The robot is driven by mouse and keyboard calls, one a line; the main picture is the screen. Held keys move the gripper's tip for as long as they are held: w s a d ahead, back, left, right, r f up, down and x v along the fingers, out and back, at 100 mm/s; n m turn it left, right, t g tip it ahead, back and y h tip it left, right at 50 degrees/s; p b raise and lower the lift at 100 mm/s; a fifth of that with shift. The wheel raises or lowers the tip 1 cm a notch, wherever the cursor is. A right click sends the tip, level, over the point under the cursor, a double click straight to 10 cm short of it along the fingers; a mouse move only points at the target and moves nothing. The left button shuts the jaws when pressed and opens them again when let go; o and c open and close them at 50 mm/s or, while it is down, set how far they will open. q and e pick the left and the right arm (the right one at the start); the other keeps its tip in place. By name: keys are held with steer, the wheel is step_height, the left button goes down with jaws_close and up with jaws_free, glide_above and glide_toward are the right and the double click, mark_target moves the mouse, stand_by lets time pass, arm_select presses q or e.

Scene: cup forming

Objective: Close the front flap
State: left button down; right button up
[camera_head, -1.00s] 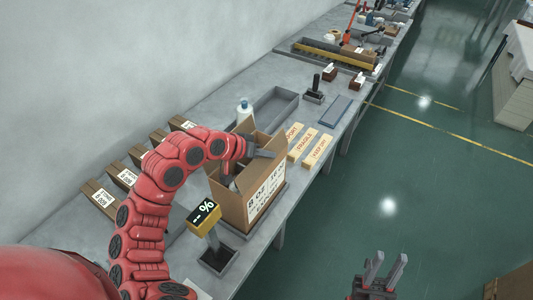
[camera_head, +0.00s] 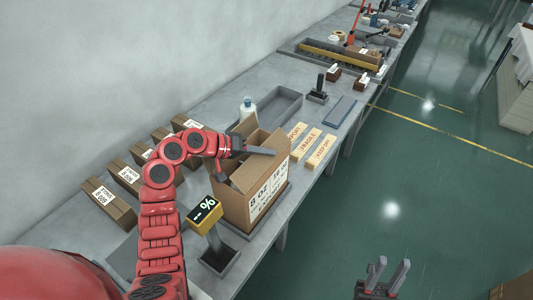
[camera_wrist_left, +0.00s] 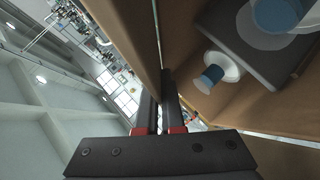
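An open cardboard box (camera_head: 237,206) with a printed label on its near right side stands on the bench. A brown flap (camera_head: 246,127) stands up at its far side. My left gripper (camera_head: 272,152) reaches over the box top, its fingers together and pointing right. In the left wrist view, the fingers (camera_wrist_left: 160,100) lie close together beside a cardboard panel (camera_wrist_left: 125,25); whether they touch it is unclear. My left arm hides part of the box's left side. My right gripper (camera_head: 383,276) is open and empty over the floor.
Several small labelled cartons (camera_head: 110,201) lie along the wall.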

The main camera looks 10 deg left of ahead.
stand_by(0.3)
arm_select(q)
steer(key=c, duration=1)
jaws_free()
steer(key=shift+c, duration=0.2)
steer(key=shift+a, duration=0.1)
steer(key=shift+s+a+r, duration=0.15)
steer(key=shift+a, duration=0.1)
steer(key=b+v, duration=0.4)
steer(key=v, duration=1.1)
steer(key=shift+s+a, duration=0.25)
steer(key=shift+a, duration=0.1)
steer(key=shift+s+a+r, duration=0.25)
steer(key=shift+a+r, duration=0.05)
